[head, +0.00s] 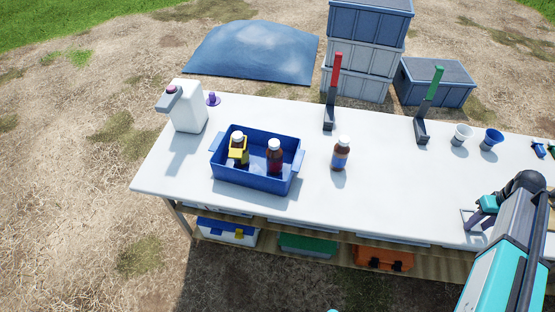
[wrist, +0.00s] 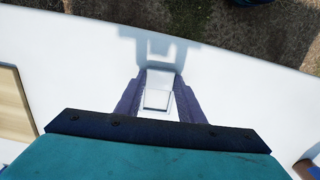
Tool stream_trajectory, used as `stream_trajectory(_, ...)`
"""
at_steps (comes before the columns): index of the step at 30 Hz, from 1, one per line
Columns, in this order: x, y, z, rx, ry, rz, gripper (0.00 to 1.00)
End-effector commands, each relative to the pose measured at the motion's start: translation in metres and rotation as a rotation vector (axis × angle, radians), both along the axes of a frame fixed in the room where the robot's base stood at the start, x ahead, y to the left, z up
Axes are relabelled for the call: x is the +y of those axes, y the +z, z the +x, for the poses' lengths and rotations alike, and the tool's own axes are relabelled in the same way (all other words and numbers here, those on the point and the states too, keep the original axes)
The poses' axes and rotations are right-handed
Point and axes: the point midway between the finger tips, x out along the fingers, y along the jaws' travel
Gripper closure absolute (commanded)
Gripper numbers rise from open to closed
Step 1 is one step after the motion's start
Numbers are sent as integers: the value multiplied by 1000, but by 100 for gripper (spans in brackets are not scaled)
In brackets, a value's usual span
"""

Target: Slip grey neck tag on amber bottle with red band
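My gripper (head: 474,216) is low over the bench's right part. In the wrist view its two dark fingers (wrist: 159,88) stand apart with a pale grey, square-framed piece between them, which looks like the grey neck tag (wrist: 162,79). An amber bottle (head: 275,157) with a white cap stands in the right half of the blue crate; its band looks dark red. Another amber bottle (head: 238,143) in the crate's left half wears a yellow tag. A third amber bottle (head: 340,157) with a blue band stands on the bench right of the crate.
The blue crate (head: 249,181) sits on the white bench (head: 385,210). A white jug (head: 187,108) is at the left. The bench's middle front is clear.

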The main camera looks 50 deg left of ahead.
Motion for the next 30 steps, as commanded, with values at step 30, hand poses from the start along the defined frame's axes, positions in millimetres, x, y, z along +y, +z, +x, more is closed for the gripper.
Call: stream_trajectory(30, 0, 45, 0, 0, 0, 0, 78)
